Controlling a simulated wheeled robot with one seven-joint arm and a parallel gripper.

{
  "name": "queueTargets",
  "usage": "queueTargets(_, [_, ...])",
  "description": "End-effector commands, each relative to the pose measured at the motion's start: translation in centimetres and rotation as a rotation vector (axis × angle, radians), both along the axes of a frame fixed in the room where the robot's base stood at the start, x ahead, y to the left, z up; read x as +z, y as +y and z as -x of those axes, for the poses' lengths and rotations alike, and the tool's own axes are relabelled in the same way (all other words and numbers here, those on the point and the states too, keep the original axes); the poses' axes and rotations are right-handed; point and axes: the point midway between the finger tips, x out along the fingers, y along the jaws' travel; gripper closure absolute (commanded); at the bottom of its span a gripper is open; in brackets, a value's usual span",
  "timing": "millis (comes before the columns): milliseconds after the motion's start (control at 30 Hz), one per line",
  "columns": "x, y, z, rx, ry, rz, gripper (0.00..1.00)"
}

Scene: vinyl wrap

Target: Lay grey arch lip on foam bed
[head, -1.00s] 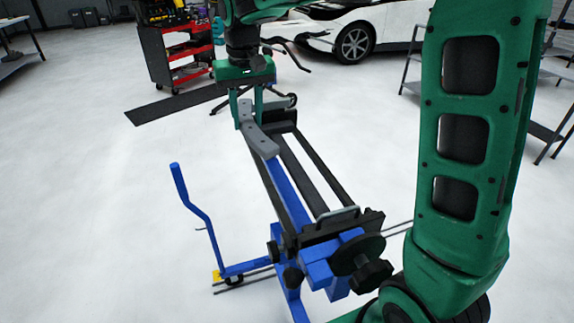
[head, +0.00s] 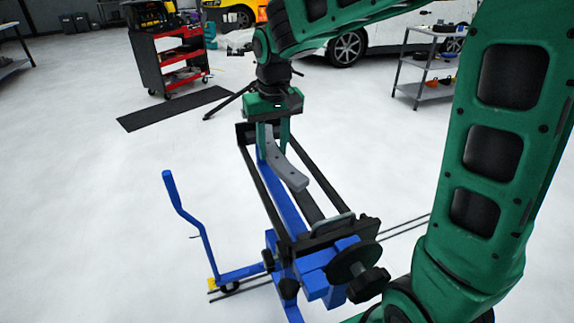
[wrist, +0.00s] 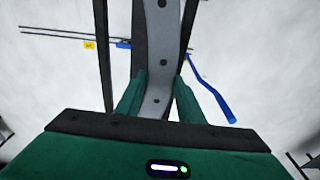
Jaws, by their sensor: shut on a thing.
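The grey arch lip (head: 287,170) is a curved grey strip with small dark holes. My gripper (head: 273,148) is shut on its far end, and the strip reaches from there toward the near right, over the blue and black stand. In the wrist view the arch lip (wrist: 162,50) runs up from between the two green fingers of my gripper (wrist: 160,95). The long dark padded bars (head: 262,190) of the stand, perhaps the foam bed, lie below it. I cannot tell whether the lip touches them.
The stand's near end has a black clamp block (head: 340,232) and a round black knob (head: 355,262). A blue handle (head: 185,208) rises at the left. A red tool cart (head: 170,65), a black mat (head: 175,108) and a grey shelf (head: 430,70) stand farther back. Open floor surrounds the stand.

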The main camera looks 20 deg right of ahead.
Motion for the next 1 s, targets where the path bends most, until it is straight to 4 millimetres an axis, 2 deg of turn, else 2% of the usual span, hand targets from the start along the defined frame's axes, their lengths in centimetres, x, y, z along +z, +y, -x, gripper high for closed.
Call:
queueTargets(100, [-1.0,-1.5,1.0,-0.003,0.000,0.000,0.97])
queueTargets(200, [-1.5,-2.1,1.4,-0.001,-0.001,0.000,0.97])
queueTargets(333, [-2.2,-2.4,1.7,0.000,0.001,0.000,0.97])
queueTargets(600, [-5.5,-2.4,1.6,0.000,0.000,-0.001,0.97])
queueTargets(967, [-5.8,-2.4,1.6,-0.001,-0.001,0.000,0.97])
queueTargets(1000, [-5.9,-2.4,1.6,-0.002,-0.001,0.000,0.63])
